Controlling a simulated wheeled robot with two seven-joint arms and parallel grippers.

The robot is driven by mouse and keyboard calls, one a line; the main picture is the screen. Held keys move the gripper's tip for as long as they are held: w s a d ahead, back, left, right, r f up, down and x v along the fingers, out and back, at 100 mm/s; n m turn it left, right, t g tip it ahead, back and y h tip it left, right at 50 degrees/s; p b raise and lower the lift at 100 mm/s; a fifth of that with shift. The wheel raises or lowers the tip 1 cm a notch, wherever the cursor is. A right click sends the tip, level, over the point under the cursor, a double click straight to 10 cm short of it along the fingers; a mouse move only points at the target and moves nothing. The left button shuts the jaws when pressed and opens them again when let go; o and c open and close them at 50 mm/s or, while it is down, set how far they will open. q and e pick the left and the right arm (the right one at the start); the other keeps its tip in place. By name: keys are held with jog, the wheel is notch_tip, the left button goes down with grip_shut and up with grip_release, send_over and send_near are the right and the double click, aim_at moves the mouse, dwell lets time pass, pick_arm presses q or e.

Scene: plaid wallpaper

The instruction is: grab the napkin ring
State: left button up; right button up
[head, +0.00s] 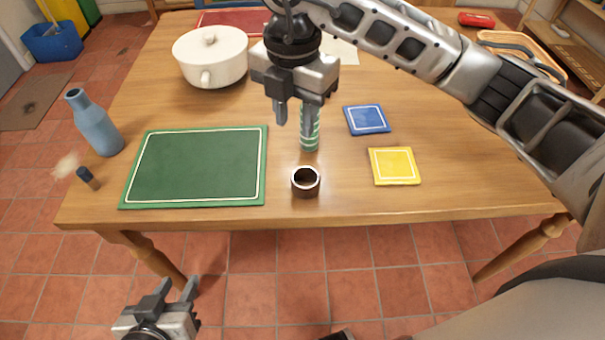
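The napkin ring (305,182) looks like a short dark brown ring with a dark hollow centre. It stands upright near the table's front edge, just right of the green placemat. My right gripper (295,128) hangs over the table with its fingers pointing down, apart and with nothing visibly between them. In the picture it is above the ring and slightly left, not touching it. My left gripper (176,284) is open and empty at the bottom left, in front of the table edge and away from the ring.
The green placemat (195,168), blue coaster (367,119) and yellow coaster (394,166) lie flat nearby. A white pot (210,58), blue bottle (94,122) and small brush (87,178) are leftward.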

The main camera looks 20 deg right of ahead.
send_over(294, 173)
jog(key=f, duration=0.9)
jog(key=shift+s+d+f, duration=0.15)
jog(key=shift+s+f, duration=0.1)
jog(key=shift+s, duration=0.1)
jog(key=shift+w+f, duration=0.2)
jog(key=shift+f, duration=1.25)
jog(key=shift+w+f, duration=0.15)
jog(key=shift+f, duration=1.3)
grip_shut()
